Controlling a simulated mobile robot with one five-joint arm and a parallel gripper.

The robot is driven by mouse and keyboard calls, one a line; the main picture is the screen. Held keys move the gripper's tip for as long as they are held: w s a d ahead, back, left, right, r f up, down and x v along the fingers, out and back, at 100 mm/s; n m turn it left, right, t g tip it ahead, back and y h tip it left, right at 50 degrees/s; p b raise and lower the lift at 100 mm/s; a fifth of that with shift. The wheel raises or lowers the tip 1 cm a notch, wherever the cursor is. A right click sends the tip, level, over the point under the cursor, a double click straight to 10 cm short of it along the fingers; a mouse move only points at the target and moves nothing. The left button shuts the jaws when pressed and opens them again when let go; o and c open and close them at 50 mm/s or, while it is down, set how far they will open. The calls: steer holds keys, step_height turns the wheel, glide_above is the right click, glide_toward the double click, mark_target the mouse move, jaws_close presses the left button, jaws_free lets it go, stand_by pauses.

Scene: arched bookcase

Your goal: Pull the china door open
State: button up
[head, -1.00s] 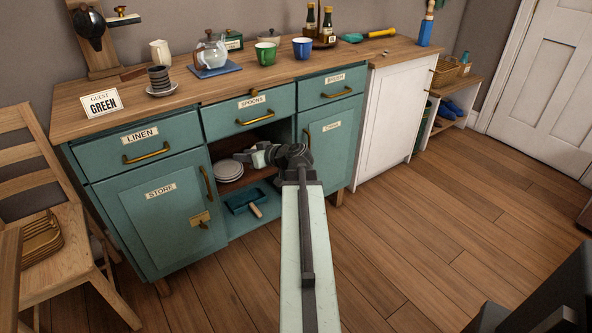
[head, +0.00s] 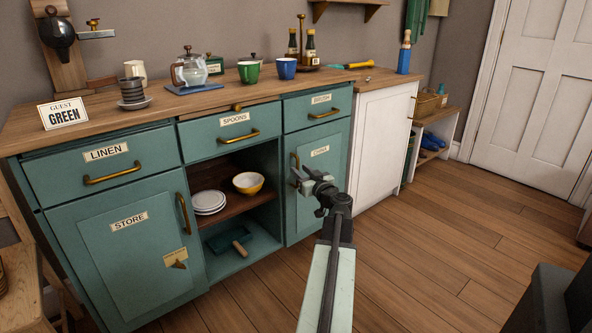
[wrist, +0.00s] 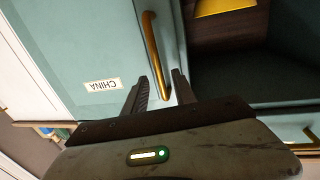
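The china door (head: 300,215) is a teal door on the right of the cabinet, shut, with a small CHINA label (wrist: 103,86). Its upright brass handle (head: 295,161) is near the door's left edge, beside the open middle shelves.
The open middle bay holds white plates (head: 208,202), a yellow bowl (head: 248,182) and a teal dustpan (head: 230,240). The store door (head: 120,255) is shut at left. A white cabinet (head: 380,140) stands at right. The wooden floor (head: 430,250) in front is clear.

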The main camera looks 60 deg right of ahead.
steer(key=x, duration=0.3)
steer(key=shift+a, duration=0.1)
steer(key=shift+c, duration=0.3)
jaws_close()
steer(key=shift+s, duration=0.1)
stand_by(0.9)
